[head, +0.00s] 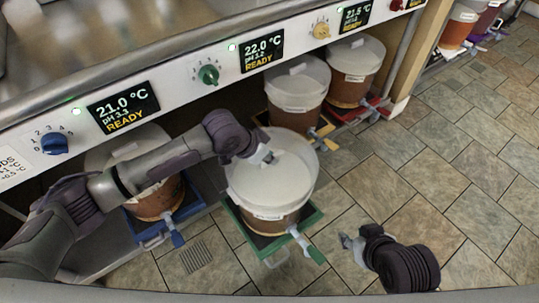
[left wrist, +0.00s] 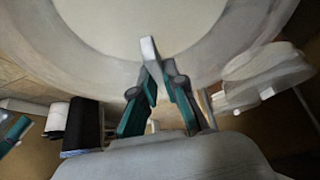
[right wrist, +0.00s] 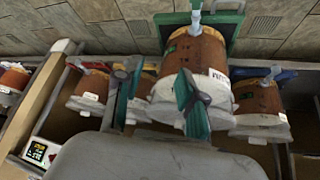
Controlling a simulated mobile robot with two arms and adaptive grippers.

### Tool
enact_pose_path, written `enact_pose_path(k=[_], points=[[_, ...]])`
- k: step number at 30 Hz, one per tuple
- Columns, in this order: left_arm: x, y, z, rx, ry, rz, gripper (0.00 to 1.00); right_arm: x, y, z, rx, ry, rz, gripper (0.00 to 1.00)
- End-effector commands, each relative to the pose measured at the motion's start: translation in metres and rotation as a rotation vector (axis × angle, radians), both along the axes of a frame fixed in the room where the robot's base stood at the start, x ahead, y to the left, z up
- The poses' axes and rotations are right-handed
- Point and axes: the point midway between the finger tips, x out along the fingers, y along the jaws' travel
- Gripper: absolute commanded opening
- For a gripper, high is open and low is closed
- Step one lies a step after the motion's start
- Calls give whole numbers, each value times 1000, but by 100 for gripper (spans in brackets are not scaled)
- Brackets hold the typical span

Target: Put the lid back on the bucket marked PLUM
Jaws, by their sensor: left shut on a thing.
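The PLUM bucket (head: 285,218) is brown with a white rim and label, pulled out on a green tray (head: 250,243). In the right wrist view the bucket (right wrist: 200,55) appears upside down, its label partly readable. A round white lid (head: 258,188) lies over the bucket's top; whether it is fully seated I cannot tell. My left gripper (head: 268,157) is shut on the lid's handle, which shows between the fingertips in the left wrist view (left wrist: 149,48). My right gripper (head: 350,243) is open and empty, low to the right of the bucket.
Lidded buckets stand on a blue tray (head: 139,236), behind the PLUM bucket (head: 297,90) and on a red tray (head: 371,112). A counter panel (head: 180,85) with knobs and displays overhangs them. The tiled floor at right is clear.

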Motion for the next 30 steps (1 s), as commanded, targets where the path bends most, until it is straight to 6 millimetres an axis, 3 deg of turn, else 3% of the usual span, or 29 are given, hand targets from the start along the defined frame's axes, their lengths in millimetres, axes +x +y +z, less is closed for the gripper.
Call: enact_pose_path(k=[30], points=[[0, 0, 1, -2, -1, 0, 0, -20, -6, -7, -20, 99, -9, 40]])
